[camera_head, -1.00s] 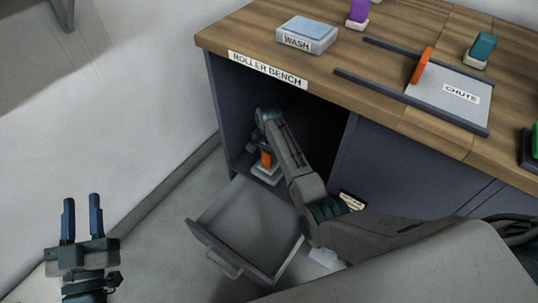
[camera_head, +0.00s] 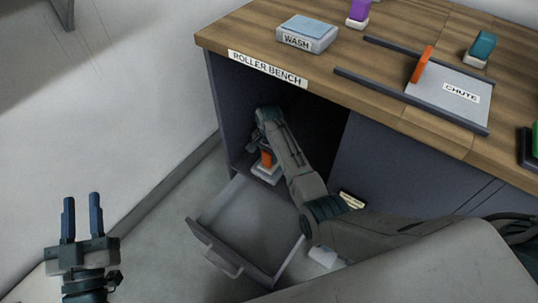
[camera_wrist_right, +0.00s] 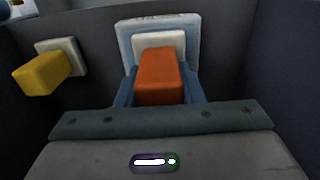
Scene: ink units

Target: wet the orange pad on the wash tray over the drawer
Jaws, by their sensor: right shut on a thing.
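The orange pad (camera_wrist_right: 158,80), an orange grip on a white base, is between the blue fingers of my right gripper (camera_wrist_right: 158,92), which is shut on it. In the head view, the orange pad (camera_head: 266,159) is inside the open cabinet, just behind the pulled-out drawer (camera_head: 240,222). Its white base is over a pale blue wash tray (camera_wrist_right: 190,28); I cannot tell whether they touch. The tray's lettering is too blurred to read surely. My left gripper (camera_head: 82,220) is open and empty at lower left.
A yellow block with a white base (camera_wrist_right: 50,66) is left of the tray in the wrist view. On the bench top stand another WASH tray (camera_head: 308,34), a purple pad (camera_head: 359,12), a teal pad (camera_head: 482,48) and a railed chute (camera_head: 450,97). The drawer looks empty.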

